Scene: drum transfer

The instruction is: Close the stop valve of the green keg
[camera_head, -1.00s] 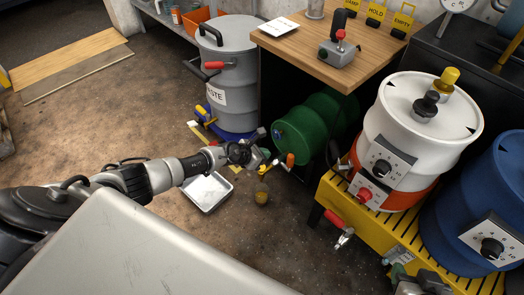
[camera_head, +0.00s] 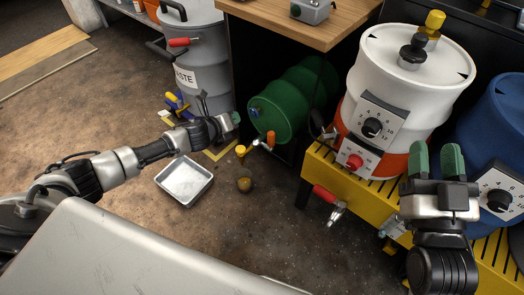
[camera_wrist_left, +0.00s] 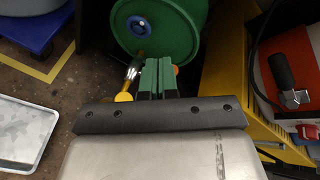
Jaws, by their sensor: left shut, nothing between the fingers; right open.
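The green keg (camera_head: 288,100) lies on its side under the wooden table. Its stop valve, low on the keg's front end, has an orange handle (camera_head: 271,138) and a metal body with a yellow end (camera_head: 240,151). My left gripper (camera_head: 236,118) is shut and empty, in front of the keg, left of and above the orange handle in the head view. In the left wrist view its green fingers (camera_wrist_left: 158,76) cover part of the valve; a bit of orange (camera_wrist_left: 175,70) shows beside them. I cannot tell whether they touch. My right gripper (camera_head: 437,160) is open before the white-and-orange drum.
A metal tray (camera_head: 184,181) and a small round brownish object (camera_head: 245,184) are on the floor below the valve. A yellow grated stand (camera_head: 318,170) carries the white-and-orange drum (camera_head: 405,85) and a blue drum (camera_head: 500,130). A grey waste drum (camera_head: 205,75) stands at left.

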